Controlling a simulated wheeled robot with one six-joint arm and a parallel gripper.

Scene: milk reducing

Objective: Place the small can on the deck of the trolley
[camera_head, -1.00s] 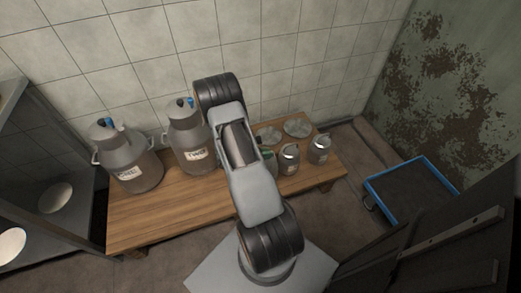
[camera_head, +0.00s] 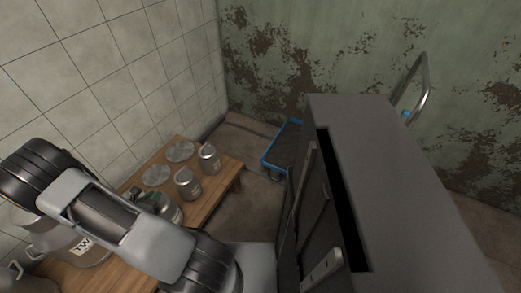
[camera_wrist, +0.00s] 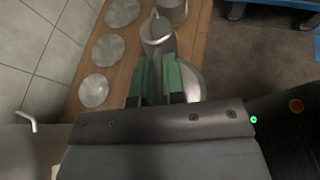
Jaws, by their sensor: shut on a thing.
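My gripper (camera_head: 147,196) is at the near small metal can (camera_head: 170,211) on the wooden bench. In the wrist view its green fingers (camera_wrist: 167,82) are shut on this can (camera_wrist: 190,72), which they partly hide. I cannot tell whether the can is clear of the bench top. Two similar small cans, a middle one (camera_head: 187,183) and a far one (camera_head: 208,157), stand upright on the bench beyond it. The trolley (camera_head: 269,166) has a blue-edged dark deck and stands on the floor in the far corner, partly hidden. Its metal handle (camera_head: 424,88) shows at the right.
A large grey cabinet-like block (camera_head: 400,190) stands between the bench side and the trolley handle. Round metal lids (camera_head: 181,151) lie on the bench (camera_head: 226,171) by the tiled wall. A large milk can (camera_head: 88,252) is at the lower left. Some floor (camera_head: 240,215) is clear beside the bench.

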